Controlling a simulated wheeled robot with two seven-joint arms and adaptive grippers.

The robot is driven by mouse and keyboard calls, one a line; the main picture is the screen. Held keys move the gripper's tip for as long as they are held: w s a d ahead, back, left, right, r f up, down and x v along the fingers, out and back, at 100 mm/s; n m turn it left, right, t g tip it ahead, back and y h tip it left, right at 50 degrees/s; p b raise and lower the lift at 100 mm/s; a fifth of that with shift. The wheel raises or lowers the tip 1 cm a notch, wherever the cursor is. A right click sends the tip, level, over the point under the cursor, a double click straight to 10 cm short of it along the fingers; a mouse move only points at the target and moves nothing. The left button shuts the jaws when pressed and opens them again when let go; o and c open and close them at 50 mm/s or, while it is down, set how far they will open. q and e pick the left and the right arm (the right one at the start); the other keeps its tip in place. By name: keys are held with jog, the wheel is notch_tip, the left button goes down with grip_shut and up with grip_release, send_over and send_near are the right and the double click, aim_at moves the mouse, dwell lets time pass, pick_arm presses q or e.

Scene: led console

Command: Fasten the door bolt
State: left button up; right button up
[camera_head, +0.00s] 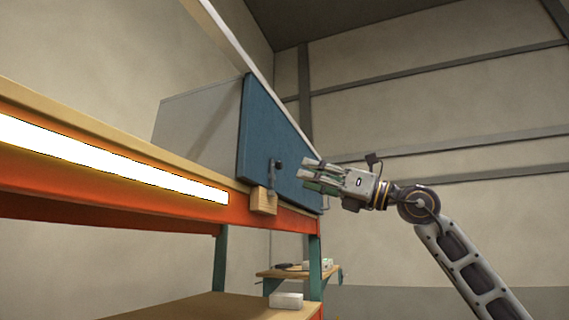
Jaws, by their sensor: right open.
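A blue door panel (262,130) stands upright at the end of the wooden bench top. A dark metal bolt (273,173) with a knob (279,164) is mounted low on the door. A small wooden block (263,201) sits just below the bolt at the bench edge. My right gripper (308,170) comes in from the right, its fingers pointing left. It is open and appears empty, a little to the right of the bolt and apart from it in the picture. Whether the bolt is engaged in the block cannot be told. My left gripper is not in view.
The orange bench beam (140,170) carries a bright white light strip (90,150). A lower shelf holds a white box (286,300), and a small side table (290,272) stands behind. The space right of the door is clear apart from my arm.

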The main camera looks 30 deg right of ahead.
jog(key=p+x, duration=0.3)
jog(key=x, duration=0.5)
dwell(0.4)
grip_shut()
